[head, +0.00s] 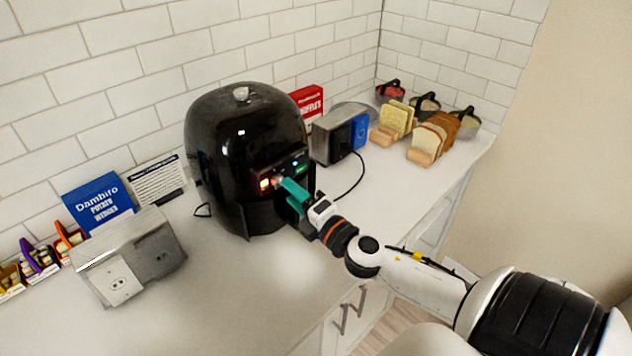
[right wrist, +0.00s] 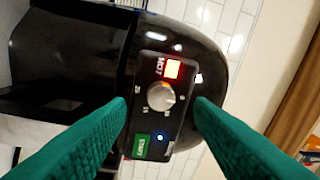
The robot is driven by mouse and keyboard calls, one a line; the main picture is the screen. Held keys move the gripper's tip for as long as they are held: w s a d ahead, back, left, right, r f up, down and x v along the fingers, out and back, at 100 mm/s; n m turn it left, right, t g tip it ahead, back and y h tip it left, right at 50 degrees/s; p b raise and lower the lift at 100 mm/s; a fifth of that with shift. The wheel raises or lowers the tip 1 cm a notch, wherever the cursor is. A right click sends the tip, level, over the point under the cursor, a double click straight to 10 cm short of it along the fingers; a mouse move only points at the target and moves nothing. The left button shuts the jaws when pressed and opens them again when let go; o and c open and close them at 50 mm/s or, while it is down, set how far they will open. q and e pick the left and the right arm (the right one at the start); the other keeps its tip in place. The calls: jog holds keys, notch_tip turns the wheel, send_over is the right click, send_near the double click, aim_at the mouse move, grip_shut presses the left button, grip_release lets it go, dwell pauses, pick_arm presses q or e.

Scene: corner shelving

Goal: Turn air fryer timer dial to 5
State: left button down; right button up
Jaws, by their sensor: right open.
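The black air fryer (head: 240,140) stands upright on the white counter against the tiled wall. Its control panel (right wrist: 158,115) shows a lit orange-red indicator, a green label and a small blue light. The silver round timer dial (right wrist: 161,97) sits in the middle of the panel in the right wrist view. In the head view the dial is mostly hidden by my gripper. My right gripper (head: 287,186) is at the panel, with its teal fingers (right wrist: 163,112) open on either side of the dial. I cannot tell whether they touch it. My left gripper is not in view.
A grey metal outlet box (head: 165,250) and blue Dambiro box (head: 97,205) stand left of the fryer. A toaster (head: 328,138), red box (head: 307,100) and bread slices (head: 430,140) are to the right. The front counter is clear.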

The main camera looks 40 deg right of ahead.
jog(key=s+b, duration=0.2)
jog(key=s, duration=0.6)
jog(key=shift+s+f+b, duration=0.3)
jog(key=shift+s+b, duration=0.05)
jog(key=shift+s, duration=0.05)
jog(key=shift+d, duration=0.1)
